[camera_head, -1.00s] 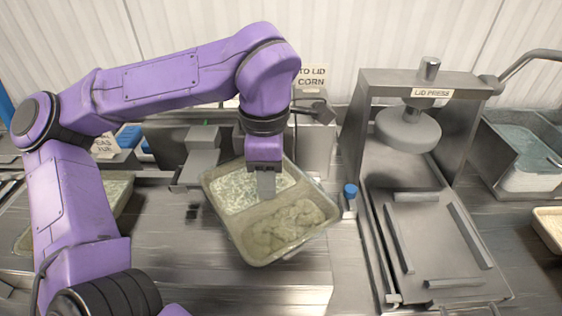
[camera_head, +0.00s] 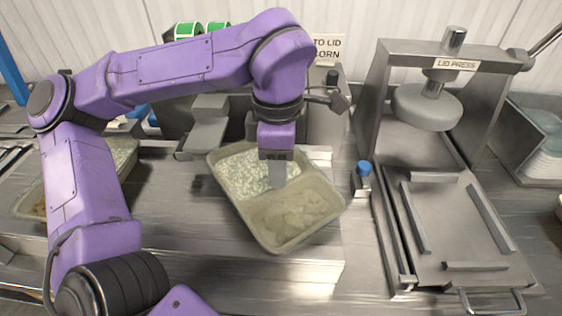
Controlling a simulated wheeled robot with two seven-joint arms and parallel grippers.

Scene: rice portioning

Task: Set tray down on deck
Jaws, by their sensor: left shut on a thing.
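A shallow two-compartment tray (camera_head: 244,224) is in the middle of the head view. White rice (camera_head: 243,173) fills its upper left compartment and a pale, lumpy food (camera_head: 292,214) its lower right one. My left gripper (camera_head: 278,178) points down over the tray's middle and is shut on it; the fingertips are partly hidden in the tray. The tray is turned at an angle above or on the steel deck (camera_head: 180,215); I cannot tell whether it touches. My right gripper is not in view.
The lid press (camera_head: 428,105) with its flat bed and guide rails (camera_head: 455,225) stands at the right. A blue-capped bottle (camera_head: 363,175) is between tray and press. Another tray (camera_head: 122,160) lies behind my left arm. Steel deck is clear left of the held tray.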

